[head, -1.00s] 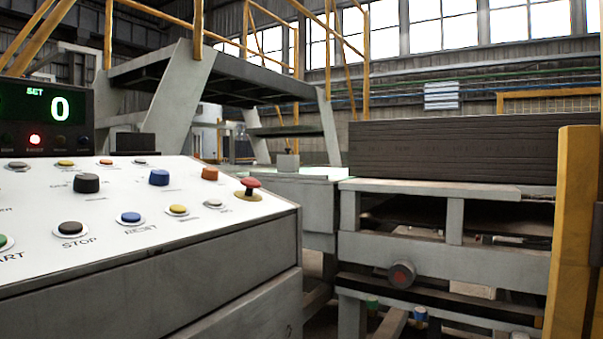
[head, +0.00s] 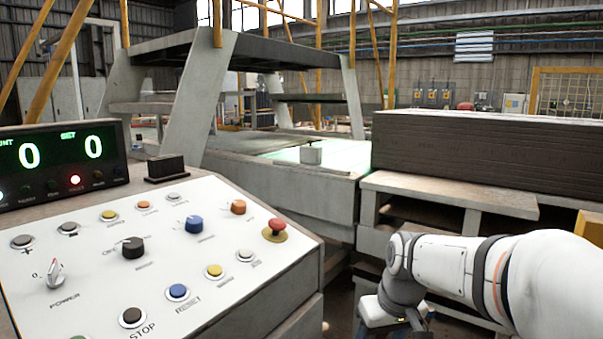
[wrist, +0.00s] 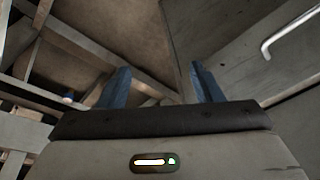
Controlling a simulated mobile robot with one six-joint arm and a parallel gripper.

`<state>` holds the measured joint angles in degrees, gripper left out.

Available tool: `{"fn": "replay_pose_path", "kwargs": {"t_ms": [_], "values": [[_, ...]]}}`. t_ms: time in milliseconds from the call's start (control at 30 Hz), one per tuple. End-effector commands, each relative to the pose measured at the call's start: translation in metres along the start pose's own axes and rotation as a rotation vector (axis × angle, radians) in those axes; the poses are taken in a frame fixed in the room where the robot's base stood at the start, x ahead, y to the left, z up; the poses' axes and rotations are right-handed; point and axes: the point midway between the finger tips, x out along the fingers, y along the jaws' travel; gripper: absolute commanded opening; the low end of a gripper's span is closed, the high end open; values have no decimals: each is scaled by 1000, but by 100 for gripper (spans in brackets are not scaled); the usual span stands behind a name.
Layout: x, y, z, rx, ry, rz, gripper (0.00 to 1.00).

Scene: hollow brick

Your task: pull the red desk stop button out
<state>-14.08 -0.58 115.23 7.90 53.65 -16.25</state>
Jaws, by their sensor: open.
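The red stop button (head: 277,227) is a mushroom head on a yellow base at the right edge of the white sloped control panel (head: 90,305). In the head view my arm comes in from the right, low beside the desk.
Other buttons and knobs, such as an orange one (head: 238,207) and a blue knob (head: 194,224), sit left of the red button. A digital display (head: 62,160) stands behind the panel. A dark brick stack (head: 480,147) lies right. The wrist view shows a metal handle (wrist: 287,28).

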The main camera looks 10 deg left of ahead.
Motion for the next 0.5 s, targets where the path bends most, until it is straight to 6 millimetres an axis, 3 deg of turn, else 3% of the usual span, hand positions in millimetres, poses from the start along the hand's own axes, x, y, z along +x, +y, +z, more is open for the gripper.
{"fn": "replay_pose_path", "kwargs": {"t_ms": [33, 300, 500], "values": [[-34, -10, -25, -37, 8, -12, 59], [-116, -62, -120, -224, 58, -69, 59], [-168, -106, -180, -353, 95, -111, 59]]}}
